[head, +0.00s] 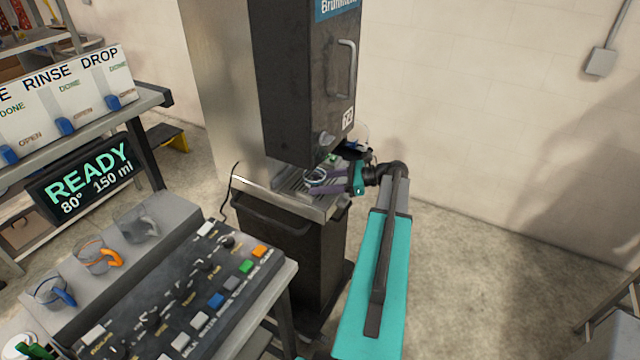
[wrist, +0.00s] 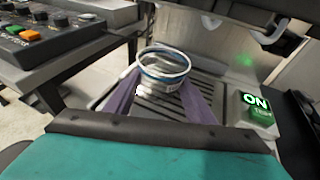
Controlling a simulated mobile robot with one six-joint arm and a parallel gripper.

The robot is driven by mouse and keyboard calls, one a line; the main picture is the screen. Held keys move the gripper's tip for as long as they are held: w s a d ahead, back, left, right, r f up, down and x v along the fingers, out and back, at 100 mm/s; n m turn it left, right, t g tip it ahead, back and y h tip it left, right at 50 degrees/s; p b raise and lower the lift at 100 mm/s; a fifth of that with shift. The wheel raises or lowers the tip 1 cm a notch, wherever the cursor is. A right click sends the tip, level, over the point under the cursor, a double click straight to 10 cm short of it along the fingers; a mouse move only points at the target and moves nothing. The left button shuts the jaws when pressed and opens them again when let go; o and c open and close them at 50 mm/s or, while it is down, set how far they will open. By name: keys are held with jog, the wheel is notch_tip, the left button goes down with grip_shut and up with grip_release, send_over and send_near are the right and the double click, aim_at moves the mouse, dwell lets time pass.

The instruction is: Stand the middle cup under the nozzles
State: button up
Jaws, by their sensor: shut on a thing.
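A clear round cup (wrist: 163,72) with a pale rim and a blue band is between the purple fingers of my gripper (wrist: 160,92), which is shut on it. In the head view the cup (head: 316,177) and my gripper (head: 324,188) are over the slotted drip tray (head: 292,186) of the dark dispenser (head: 300,80). The cup looks upright; I cannot tell whether it touches the tray.
Cups with blue (head: 50,290), orange (head: 97,257) and grey (head: 135,222) handles stand on a ledge behind the button panel (head: 190,290). A green button with an ON sign (wrist: 258,108) is right of the tray. Open floor lies at right.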

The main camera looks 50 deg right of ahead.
jog(key=shift+f, duration=0.15)
jog(key=o, duration=1.2)
jog(key=b+v, duration=0.4)
jog(key=v, duration=1)
